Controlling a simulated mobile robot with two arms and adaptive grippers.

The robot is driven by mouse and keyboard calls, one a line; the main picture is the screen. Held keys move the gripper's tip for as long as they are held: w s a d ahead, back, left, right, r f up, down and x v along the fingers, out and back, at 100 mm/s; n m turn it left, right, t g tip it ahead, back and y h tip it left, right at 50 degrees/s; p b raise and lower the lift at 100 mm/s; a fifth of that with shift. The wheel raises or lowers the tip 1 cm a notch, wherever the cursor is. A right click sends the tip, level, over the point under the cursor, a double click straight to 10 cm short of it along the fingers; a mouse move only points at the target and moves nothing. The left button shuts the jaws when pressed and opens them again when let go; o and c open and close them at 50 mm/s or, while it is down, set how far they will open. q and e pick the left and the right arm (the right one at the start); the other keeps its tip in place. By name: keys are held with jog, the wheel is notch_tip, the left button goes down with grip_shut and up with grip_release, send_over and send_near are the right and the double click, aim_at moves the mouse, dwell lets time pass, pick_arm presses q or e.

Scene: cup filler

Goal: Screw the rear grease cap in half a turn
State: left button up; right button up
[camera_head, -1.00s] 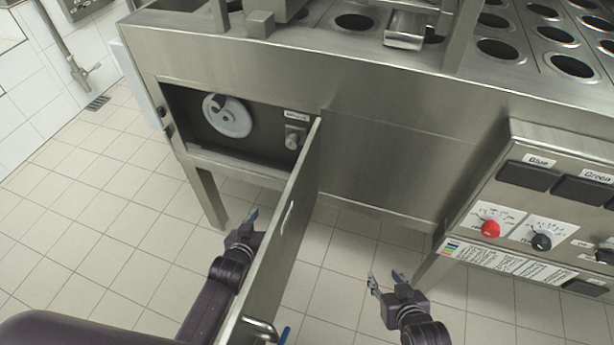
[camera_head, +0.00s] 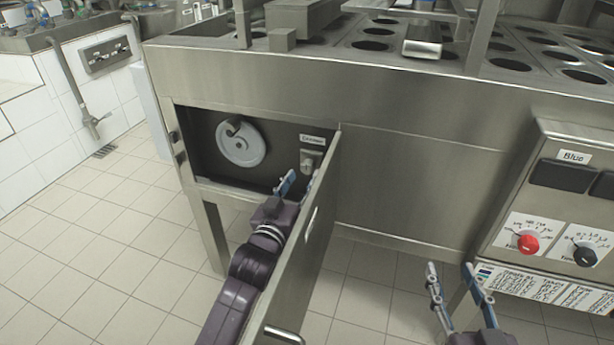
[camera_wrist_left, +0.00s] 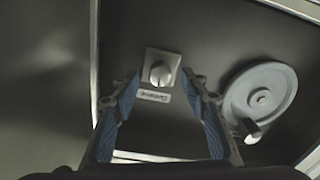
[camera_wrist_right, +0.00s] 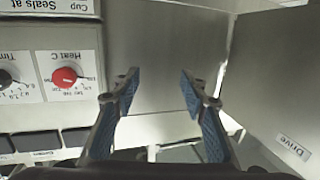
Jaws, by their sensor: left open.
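No part marked as a grease cap can be made out in these views. Inside the open compartment, a small round knob (camera_head: 307,163) on a square plate sits beside a label too small to read. In the left wrist view the knob (camera_wrist_left: 161,73) lies ahead between the fingertips, apart from them. A grey handwheel (camera_head: 241,144) with a crank handle is to its left. My left gripper (camera_head: 299,183) is open and empty at the compartment mouth, just below the knob. My right gripper (camera_head: 452,279) is open and empty in front of the machine's lower front.
The open door (camera_head: 290,255) stands out right beside my left arm, between my two arms. A control panel with a red dial (camera_head: 528,243) and a black dial (camera_head: 585,257) is at the right. Open floor (camera_head: 110,240) lies at the left.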

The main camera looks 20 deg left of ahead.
aim_at(307, 172)
pick_arm(q)
jog(key=shift+w+b, duration=0.35)
jog(key=shift+w, duration=1.25)
pick_arm(e)
jog(key=shift+w+a+r+t+y, duration=0.15)
jog(key=shift+r+t, duration=0.45)
jog(key=shift+r, duration=0.65)
jog(key=shift+a+r+t+y, duration=0.25)
jog(key=shift+r+t, duration=0.35)
jog(key=shift+r, duration=0.6)
